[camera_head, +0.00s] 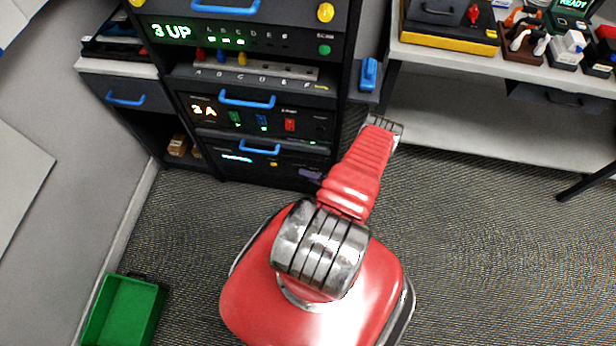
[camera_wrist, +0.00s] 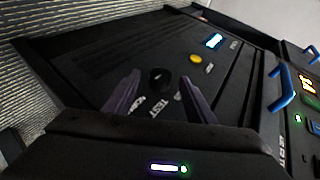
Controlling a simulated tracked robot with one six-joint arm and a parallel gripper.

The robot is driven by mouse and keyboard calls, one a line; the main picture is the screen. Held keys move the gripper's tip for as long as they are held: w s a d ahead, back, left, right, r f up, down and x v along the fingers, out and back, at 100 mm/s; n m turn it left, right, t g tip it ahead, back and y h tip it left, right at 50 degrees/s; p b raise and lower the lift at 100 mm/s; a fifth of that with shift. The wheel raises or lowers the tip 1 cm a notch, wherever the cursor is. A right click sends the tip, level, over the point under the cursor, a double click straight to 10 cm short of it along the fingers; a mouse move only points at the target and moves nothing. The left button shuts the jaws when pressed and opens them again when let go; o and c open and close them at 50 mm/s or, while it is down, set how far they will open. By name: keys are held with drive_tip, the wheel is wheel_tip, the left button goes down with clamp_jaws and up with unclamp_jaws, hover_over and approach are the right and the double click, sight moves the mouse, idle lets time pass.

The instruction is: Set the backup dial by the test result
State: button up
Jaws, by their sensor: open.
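A black round dial (camera_wrist: 160,79) sits on a dark panel in the wrist view. White lettering beside it includes TEST. My gripper (camera_wrist: 160,76) is open, with one purple finger on each side of the dial; I cannot tell whether they touch it. In the head view only a bit of purple gripper (camera_head: 311,174) shows at the lower rack unit (camera_head: 290,160); my arm hides the rest. A green display (camera_head: 170,31) reads "3 UP" on the top unit. An amber display (camera_head: 203,110) reads "3 A" below.
The panel also has a yellow button (camera_wrist: 195,58) and a small lit screen (camera_wrist: 213,41). Blue handles (camera_head: 247,99) stick out from the rack. A green bin (camera_head: 124,312) stands on the floor at lower left. A workbench (camera_head: 480,125) is at right; the carpet between is clear.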

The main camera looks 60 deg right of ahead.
drive_tip(key=v, duration=1.1)
drive_tip(key=shift+s, duration=0.3)
drive_tip(key=shift+s+r, duration=0.1)
